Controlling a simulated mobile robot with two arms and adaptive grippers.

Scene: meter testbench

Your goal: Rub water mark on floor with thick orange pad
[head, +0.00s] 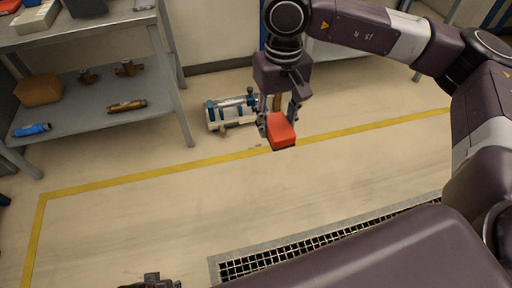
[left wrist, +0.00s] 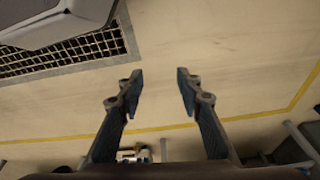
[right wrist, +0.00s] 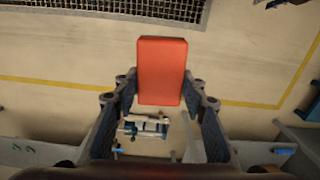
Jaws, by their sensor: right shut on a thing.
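The thick orange pad (head: 281,131) is held in my right gripper (head: 279,118) above the floor, close to the yellow line. In the right wrist view the orange pad (right wrist: 161,70) stands out between the fingers of my right gripper (right wrist: 160,90), which are shut on its sides. My left gripper (left wrist: 160,83) is open and empty over bare floor; only a bit of it (head: 152,282) shows at the bottom of the head view. I cannot clearly make out a water mark on the pale floor (head: 150,220).
A grey shelf (head: 85,105) stands at the left, with a box (head: 38,90) and brass fittings (head: 125,69). A blue and white device (head: 228,112) lies on the floor behind the pad. A floor grate (head: 290,255) is at the front. The floor between grate and yellow line (head: 150,178) is clear.

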